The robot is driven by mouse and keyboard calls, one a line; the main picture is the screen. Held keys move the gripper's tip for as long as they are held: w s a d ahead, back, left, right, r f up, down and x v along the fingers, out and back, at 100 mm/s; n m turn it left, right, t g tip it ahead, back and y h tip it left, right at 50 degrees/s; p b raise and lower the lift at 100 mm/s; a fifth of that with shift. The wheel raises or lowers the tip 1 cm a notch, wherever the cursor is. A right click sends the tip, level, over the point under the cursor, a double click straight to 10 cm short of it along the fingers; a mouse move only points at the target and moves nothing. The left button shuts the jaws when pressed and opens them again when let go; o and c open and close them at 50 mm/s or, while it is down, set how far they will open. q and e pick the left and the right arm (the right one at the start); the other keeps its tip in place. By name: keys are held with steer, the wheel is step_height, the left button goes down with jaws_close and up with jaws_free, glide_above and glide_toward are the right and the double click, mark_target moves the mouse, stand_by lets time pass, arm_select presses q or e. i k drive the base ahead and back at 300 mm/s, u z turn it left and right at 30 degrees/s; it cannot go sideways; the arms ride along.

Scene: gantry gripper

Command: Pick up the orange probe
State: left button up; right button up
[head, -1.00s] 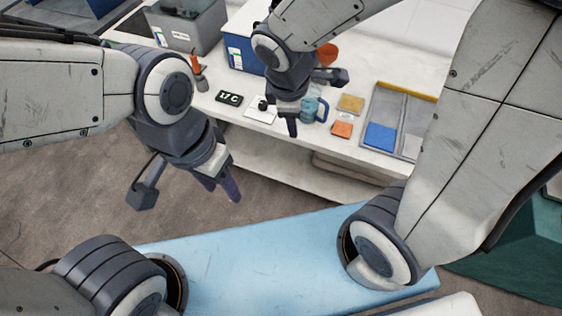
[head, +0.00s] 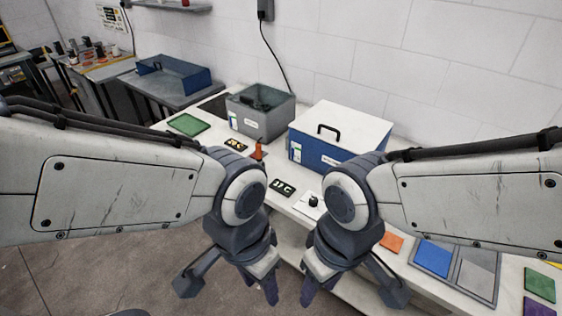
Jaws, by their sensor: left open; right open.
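The orange probe (head: 258,151) stands upright on the white bench, between the grey bin and my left arm. Its lower end is partly hidden by my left arm. My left gripper (head: 259,287) hangs in front of the bench, below and nearer than the probe, open and empty. My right gripper (head: 313,289) hangs beside it to the right, also open and empty, in front of the bench edge. Neither gripper touches the probe.
A grey bin (head: 260,112) and a blue box with a white lid (head: 338,136) stand behind the probe. Display plates reading "C" (head: 283,188) lie near it. A tray with a blue pad (head: 433,257) is at right. Floor is open at left.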

mark_target(258, 145)
steer(key=u, duration=0.35)
steer(key=i, duration=0.75)
steer(key=u, duration=0.6)
steer(key=i, duration=0.45)
steer(key=u, duration=0.15)
